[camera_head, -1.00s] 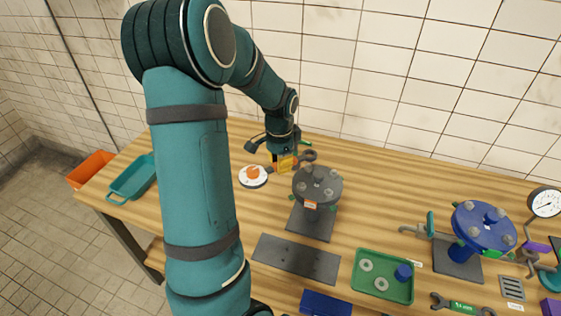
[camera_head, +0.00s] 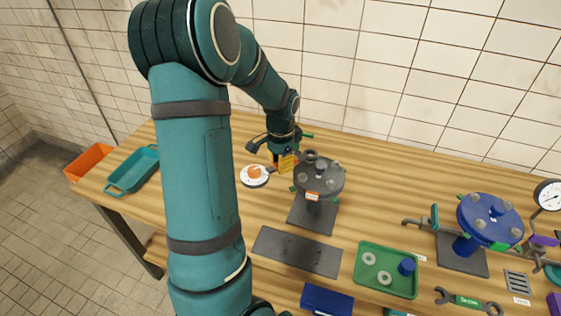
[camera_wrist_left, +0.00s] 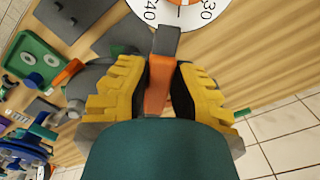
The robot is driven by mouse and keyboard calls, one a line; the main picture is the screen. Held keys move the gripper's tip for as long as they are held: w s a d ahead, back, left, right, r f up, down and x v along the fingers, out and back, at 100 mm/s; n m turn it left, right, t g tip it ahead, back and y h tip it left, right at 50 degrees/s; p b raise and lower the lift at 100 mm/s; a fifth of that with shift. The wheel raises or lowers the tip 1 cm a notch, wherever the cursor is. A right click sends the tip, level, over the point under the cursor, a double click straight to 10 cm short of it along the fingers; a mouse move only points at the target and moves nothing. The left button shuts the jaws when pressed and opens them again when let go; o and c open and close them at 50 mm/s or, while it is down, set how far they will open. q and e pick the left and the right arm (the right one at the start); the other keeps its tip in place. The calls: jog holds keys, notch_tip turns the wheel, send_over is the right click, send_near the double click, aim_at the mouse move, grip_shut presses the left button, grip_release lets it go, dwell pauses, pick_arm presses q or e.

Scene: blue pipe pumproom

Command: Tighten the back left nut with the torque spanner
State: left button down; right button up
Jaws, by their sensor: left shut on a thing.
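My left gripper (camera_head: 286,162) is shut on the orange handle of the torque spanner (camera_wrist_left: 157,92), between its yellow fingers. The spanner's white round dial (camera_head: 254,176) is left of the gripper in the head view, and its numbers show in the wrist view (camera_wrist_left: 180,12). The spanner's dark ring end (camera_head: 311,155) is right of the gripper, at the back left rim of the dark grey flange (camera_head: 319,179). The back left nut is largely hidden by the ring; I cannot tell whether the ring is around it or just above. Other nuts (camera_head: 303,178) show on the flange. My right gripper is not in view.
A dark plate (camera_head: 297,252) and a green tray (camera_head: 371,285) with washers lie in front. A blue flange (camera_head: 490,217) stands at right with a spanner (camera_head: 468,302) before it. A teal tray (camera_head: 135,172) and an orange bin (camera_head: 90,162) are at left.

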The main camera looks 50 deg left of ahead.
pick_arm(q)
jog(key=shift+f+b, duration=0.45)
jog(key=shift+f, duration=0.25)
jog(key=w+a+m+p, duration=0.2)
jog(key=w+a+m, duration=0.4)
jog(key=m, duration=0.6)
jog(key=shift+w+a, duration=0.3)
jog(key=shift+a, duration=0.4)
jog(key=shift+s, duration=0.15)
jog(key=shift+s+d+n, duration=0.4)
jog(key=shift+s+n, duration=0.3)
jog(key=shift+n, duration=0.3)
jog(key=shift+r, duration=0.35)
